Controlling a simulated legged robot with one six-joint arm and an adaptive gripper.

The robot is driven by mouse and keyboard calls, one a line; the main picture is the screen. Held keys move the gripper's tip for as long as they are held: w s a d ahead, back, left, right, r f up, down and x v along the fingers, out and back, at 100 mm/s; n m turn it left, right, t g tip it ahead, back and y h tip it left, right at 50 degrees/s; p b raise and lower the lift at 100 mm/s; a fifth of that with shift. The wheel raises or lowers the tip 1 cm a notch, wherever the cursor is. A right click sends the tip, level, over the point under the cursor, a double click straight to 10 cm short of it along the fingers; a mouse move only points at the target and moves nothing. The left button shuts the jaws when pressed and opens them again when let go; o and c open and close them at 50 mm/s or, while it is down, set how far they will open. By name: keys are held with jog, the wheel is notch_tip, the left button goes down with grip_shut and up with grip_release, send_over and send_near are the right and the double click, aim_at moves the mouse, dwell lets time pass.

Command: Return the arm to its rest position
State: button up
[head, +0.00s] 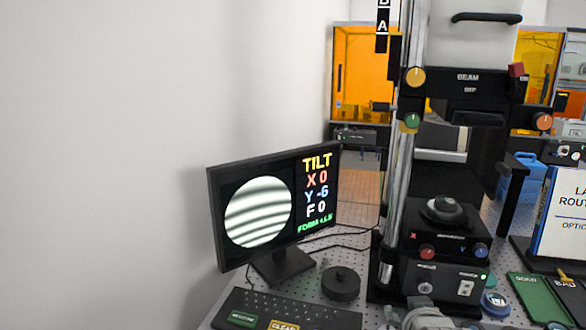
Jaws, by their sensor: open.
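Only a small pale grey piece, apparently part of my arm, shows at the bottom edge of the head view, in front of the instrument's base. My gripper's fingers cannot be made out in this view. The flatness interferometer (460,235) stands upright at the right, with a chrome column (397,190), a black BEAM housing reading OFF, and a dark round part (444,208) on its stage. No object is seen held.
A monitor (274,205) shows curved fringes and reads TILT X 0, Y -6, F 0. A keypad (285,312) and black puck (340,283) lie on the perforated bench. GOOD and BAD trays (537,302) and a sign (563,215) stand right. A white wall fills the left.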

jog(key=s+a+g+y, duration=0.1)
jog(key=s+a+g, duration=0.2)
jog(key=s, duration=0.5)
jog(key=s+a+g, duration=0.3)
jog(key=s, duration=0.5)
jog(key=shift+s+r+y, duration=0.2)
jog(key=shift+s+y, duration=0.05)
jog(key=shift+y, duration=0.15)
